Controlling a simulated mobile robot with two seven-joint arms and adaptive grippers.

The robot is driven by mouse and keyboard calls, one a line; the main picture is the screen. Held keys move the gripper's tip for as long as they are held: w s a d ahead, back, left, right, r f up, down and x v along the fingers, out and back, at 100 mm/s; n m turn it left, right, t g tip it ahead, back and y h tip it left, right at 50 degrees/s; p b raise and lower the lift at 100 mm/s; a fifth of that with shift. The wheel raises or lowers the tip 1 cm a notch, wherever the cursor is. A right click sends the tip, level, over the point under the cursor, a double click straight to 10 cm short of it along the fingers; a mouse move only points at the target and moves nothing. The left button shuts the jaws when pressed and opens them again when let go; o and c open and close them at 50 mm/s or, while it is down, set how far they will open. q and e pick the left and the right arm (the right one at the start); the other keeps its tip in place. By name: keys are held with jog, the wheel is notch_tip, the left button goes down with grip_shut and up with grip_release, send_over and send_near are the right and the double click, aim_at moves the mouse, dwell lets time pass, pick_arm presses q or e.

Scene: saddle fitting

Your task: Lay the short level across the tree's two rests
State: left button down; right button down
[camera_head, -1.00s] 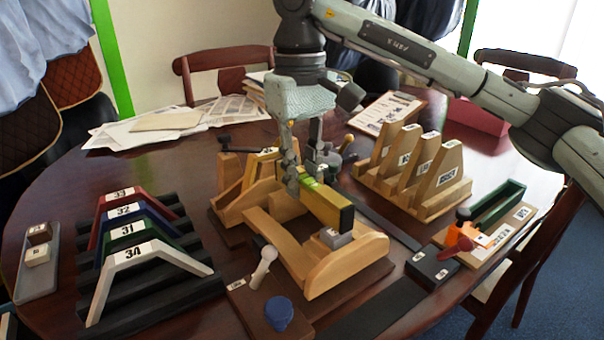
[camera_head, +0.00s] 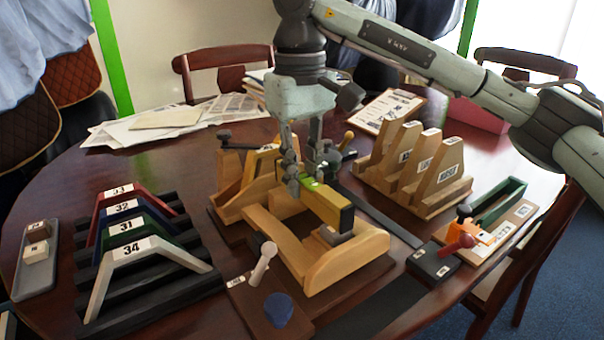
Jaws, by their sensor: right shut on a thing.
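The tree (camera_head: 330,268) is a pale wooden saddle stand on a dark base. The level's near end is over or on a small grey rest (camera_head: 336,236) at the tree's near side; I cannot tell if they touch. The rest under the far end is hidden by the gripper. My left gripper is not in view.
A black rack (camera_head: 150,290) with numbered coloured gauges stands at the left. Wooden wedges (camera_head: 428,175) stand at the back right. A black box (camera_head: 432,264) and a green tray (camera_head: 500,203) are at the right. A knob-ended handle (camera_head: 264,262) rises close in front of the tree.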

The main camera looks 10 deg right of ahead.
dwell(0.8)
jog(key=c, duration=1.3)
grip_release()
jog(key=shift+c, duration=0.2)
jog(key=o, duration=0.4)
jog(key=shift+r, duration=0.1)
jog(key=shift+r+p, duration=1.5)
jog(key=shift+r, duration=0.9)
jog(key=shift+r+p, duration=1.05)
jog(key=shift+r, duration=0.5)
